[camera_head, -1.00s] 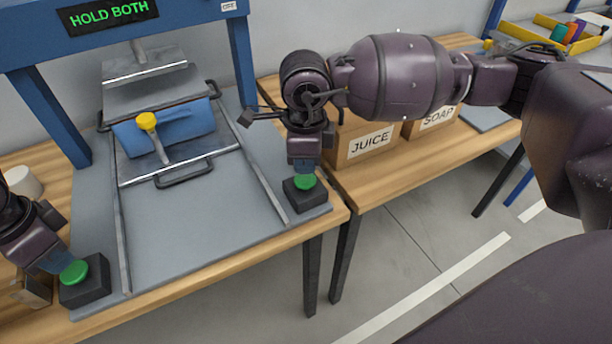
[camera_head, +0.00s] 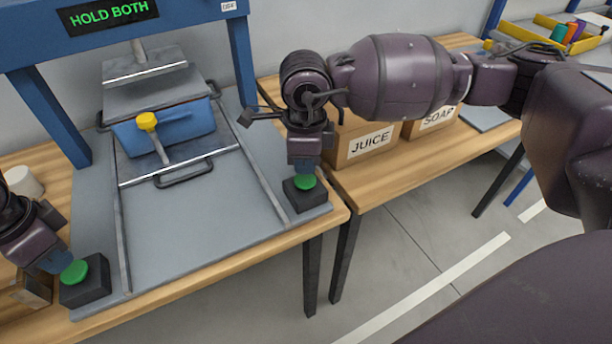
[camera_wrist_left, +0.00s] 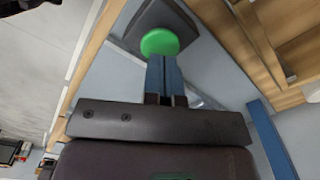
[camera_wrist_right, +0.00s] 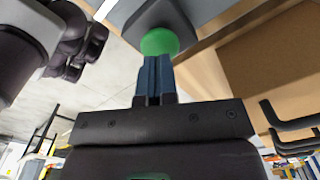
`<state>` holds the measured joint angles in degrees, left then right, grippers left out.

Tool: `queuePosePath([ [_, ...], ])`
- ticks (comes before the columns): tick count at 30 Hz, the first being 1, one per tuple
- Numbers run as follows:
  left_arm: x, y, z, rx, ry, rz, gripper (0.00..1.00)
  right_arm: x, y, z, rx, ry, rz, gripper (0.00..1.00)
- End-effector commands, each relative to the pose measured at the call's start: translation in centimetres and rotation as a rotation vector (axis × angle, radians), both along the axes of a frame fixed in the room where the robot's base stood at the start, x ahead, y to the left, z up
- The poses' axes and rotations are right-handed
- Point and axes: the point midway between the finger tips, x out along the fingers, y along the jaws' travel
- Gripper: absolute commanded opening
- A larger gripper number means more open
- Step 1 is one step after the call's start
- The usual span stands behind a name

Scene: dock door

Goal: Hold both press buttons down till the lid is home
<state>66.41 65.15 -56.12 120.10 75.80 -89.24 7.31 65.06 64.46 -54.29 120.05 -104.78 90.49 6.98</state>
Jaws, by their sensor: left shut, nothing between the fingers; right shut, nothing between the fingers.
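Two green press buttons sit on dark blocks at the press's front corners: the left button (camera_head: 74,272) and the right button (camera_head: 305,182). My left gripper (camera_head: 56,264) is shut and empty, its fingertips at the left button, which also shows in the left wrist view (camera_wrist_left: 160,42). My right gripper (camera_head: 304,168) is shut and empty, pointing down onto the right button, also in the right wrist view (camera_wrist_right: 159,41). I cannot tell how far either button is pushed in. A blue box (camera_head: 185,126) stands under the press, with a grey lid (camera_head: 190,92) over it.
The blue press frame (camera_head: 245,60) carries a display (camera_head: 108,13) reading HOLD BOTH. A yellow-knobbed lever (camera_head: 147,121) stands before the box. Cartons marked JUICE (camera_head: 350,152) and SOAP (camera_head: 425,127) stand on the table to the right.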

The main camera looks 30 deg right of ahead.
Motion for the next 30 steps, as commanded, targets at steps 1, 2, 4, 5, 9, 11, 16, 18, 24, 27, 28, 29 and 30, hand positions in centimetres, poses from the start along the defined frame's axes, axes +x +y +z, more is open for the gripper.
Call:
queuePosePath([
  [1, 0.0, 0.0, 0.0, 0.0, 0.0, 0.0, 0.0, 0.0, 0.0, 0.0, 0.0, 0.0, 0.0, 0.0],
  [2, 0.0, 0.0, 0.0, 0.0, 0.0, 0.0, 0.0, 0.0, 0.0, 0.0, 0.0, 0.0, 0.0, 0.0],
  [4, 0.0, 0.0, 0.0, 0.0, 0.0, 0.0, 0.0, 0.0, 0.0, 0.0, 0.0, 0.0, 0.0, 0.0],
  [5, 0.0, 0.0, 0.0, 0.0, 0.0, 0.0, 0.0, 0.0, 0.0, 0.0, 0.0, 0.0, 0.0, 0.0],
  [9, 0.0, 0.0, -0.1, 0.0, 0.0, 0.0, 0.0, 0.0, 0.0, 0.0, 0.0, 0.0, 0.0, 0.0],
  [11, 0.0, 0.0, -0.2, -0.001, 0.001, 0.0, 0.0, 0.0, 0.0, 0.0, 0.0, 0.0, 0.0, 0.0],
  [16, 0.0, 0.0, -0.6, 0.0, 0.001, 0.0, 0.0, 0.0, 0.0, 0.0, 0.0, 0.0, 0.0, 0.0],
  [18, 0.0, 0.0, -0.8, 0.0, 0.001, 0.0, 0.0, 0.0, 0.0, 0.0, 0.0, 0.0, 0.0, 0.0],
  [24, 0.0, 0.0, -1.2, 0.001, 0.001, 0.0, 0.0, 0.0, 0.0, 0.0, 0.0, 0.0, 0.0, 0.0],
  [27, 0.0, 0.0, -1.5, 0.001, 0.001, 0.0, 0.0, 0.0, 0.0, 0.0, 0.0, 0.0, 0.0, 0.0],
  [28, 0.0, 0.0, -1.6, 0.001, 0.001, 0.0, 0.0, 0.0, 0.0, 0.0, 0.0, 0.0, 0.0, 0.0],
  [29, 0.0, 0.0, -1.6, 0.0, 0.001, 0.0, 0.0, 0.0, 0.0, 0.0, 0.0, 0.0, 0.0, 0.0],
  [30, 0.0, 0.0, -1.8, 0.0, 0.001, 0.0, 0.0, 0.0, 0.0, 0.0, 0.0, 0.0, 0.0, 0.0],
])
